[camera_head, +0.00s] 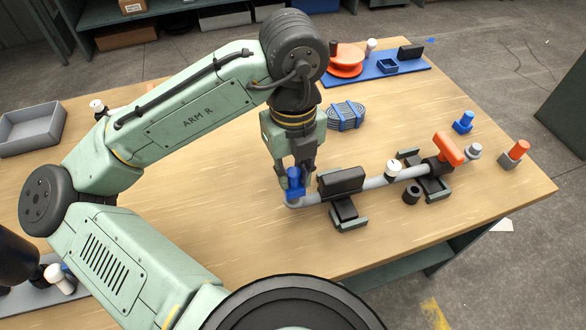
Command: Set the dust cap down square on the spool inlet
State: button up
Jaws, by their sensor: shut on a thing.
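My gripper (295,171) points down at the left end of the pipe spool and is shut on the blue dust cap (295,184). The cap looks upright and sits at or just above the spool inlet, which it largely hides. I cannot tell whether it touches the inlet or is seated square. The grey pipe spool (372,183) runs from this bent left end up to the right, held in two dark clamps (341,182). An orange valve handle (448,148) is at its right end.
A blue fitting (464,122) and an orange-topped block (515,153) stand at the right. A coiled blue-grey hose (346,116) lies behind the gripper. A blue mat (405,72) with parts is at the back. A grey tray (32,128) is far left. The table's front middle looks clear.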

aim_at(293, 171)
jog(key=shift+f+b, duration=1)
jog(key=shift+f, duration=0.5)
jog(key=o, duration=1)
notch_tip(293, 171, up, 12)
jog(key=shift+r, duration=0.1)
dwell(0.4)
